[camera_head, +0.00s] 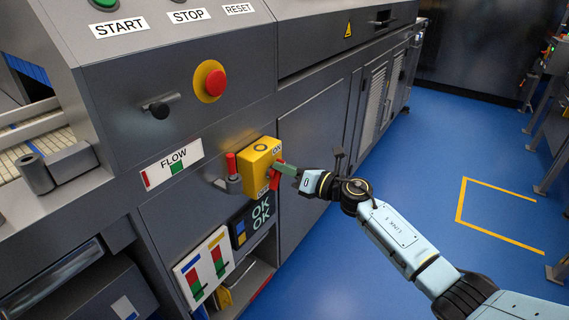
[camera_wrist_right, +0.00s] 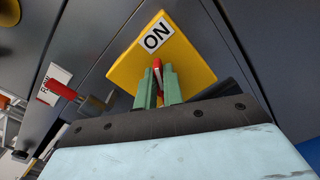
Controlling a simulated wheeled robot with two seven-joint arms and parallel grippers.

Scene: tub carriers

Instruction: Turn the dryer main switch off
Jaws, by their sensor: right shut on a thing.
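The dryer main switch is a yellow box (camera_head: 253,164) on the grey machine front, with an ON label at its upper right and another label, partly hidden, lower down. Its red handle (camera_head: 276,181) shows just below my right gripper (camera_head: 281,167). In the right wrist view the yellow box (camera_wrist_right: 187,58) with the ON label lies straight ahead. The green fingers of my right gripper (camera_wrist_right: 158,78) are shut on the red handle (camera_wrist_right: 157,65), one on each side. The fingers hide part of the handle. My left gripper is not in view.
A red lever (camera_head: 231,164) stands just left of the yellow box and also shows in the right wrist view (camera_wrist_right: 62,89). An OK display (camera_head: 240,233) is below. Blue floor is free at right.

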